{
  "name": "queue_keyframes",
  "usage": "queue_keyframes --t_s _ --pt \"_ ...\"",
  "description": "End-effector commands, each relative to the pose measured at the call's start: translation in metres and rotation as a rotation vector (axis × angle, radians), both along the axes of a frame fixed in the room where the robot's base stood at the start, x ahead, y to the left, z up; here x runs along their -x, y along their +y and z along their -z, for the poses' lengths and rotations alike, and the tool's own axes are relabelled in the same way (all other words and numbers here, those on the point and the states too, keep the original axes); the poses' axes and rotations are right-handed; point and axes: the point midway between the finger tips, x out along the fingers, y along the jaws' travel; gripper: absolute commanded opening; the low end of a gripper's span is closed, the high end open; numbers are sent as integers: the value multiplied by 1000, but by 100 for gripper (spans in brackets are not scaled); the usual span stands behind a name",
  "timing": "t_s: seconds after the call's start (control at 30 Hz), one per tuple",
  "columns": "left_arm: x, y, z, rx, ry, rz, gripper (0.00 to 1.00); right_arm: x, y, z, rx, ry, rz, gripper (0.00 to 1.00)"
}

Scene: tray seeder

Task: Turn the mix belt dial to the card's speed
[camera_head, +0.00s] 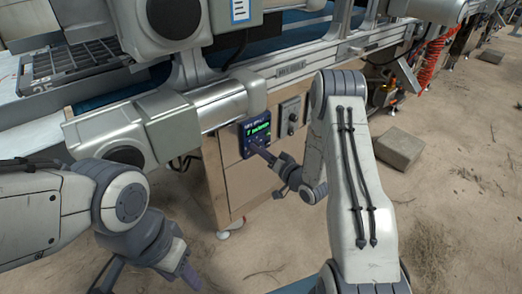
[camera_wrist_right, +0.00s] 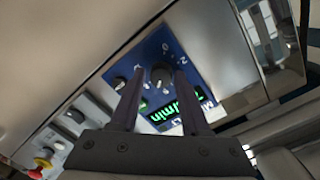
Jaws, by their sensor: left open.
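The mix belt dial is a dark round knob (camera_wrist_right: 161,77) on a blue control panel (camera_wrist_right: 205,77), with a lit green readout (camera_wrist_right: 176,111) whose figures I cannot read surely. In the head view the panel (camera_head: 248,129) sits on the wooden side of the machine. My right gripper (camera_wrist_right: 158,85) is open, its two dark fingers on either side of the knob in the wrist view; I cannot tell whether they touch it. In the head view it (camera_head: 264,154) is at the panel. My left gripper (camera_head: 150,277) is open and empty at the lower left. A white-and-blue card (camera_head: 240,10) hangs at the top, its text too small.
A grey switch box (camera_head: 290,116) is right of the panel. A red button (camera_wrist_right: 42,163) shows at the lower left of the wrist view. A seed tray (camera_head: 70,62) lies at the upper left. A stone block (camera_head: 398,152) lies on the sandy floor.

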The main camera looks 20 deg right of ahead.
Motion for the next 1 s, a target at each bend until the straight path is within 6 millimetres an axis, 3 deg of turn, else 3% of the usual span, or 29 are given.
queue_keyframes --t_s 0.43,0.8,1.0 --pt "0 0 -3 0 0 0 50 5 -2 -2 0 -2 -1 65" --pt "0 0 -23 0 0 0 50 69 -26 -7 -2 1 4 65" --pt "0 0 -27 0 0 0 50 93 -33 -7 -1 0 1 65"
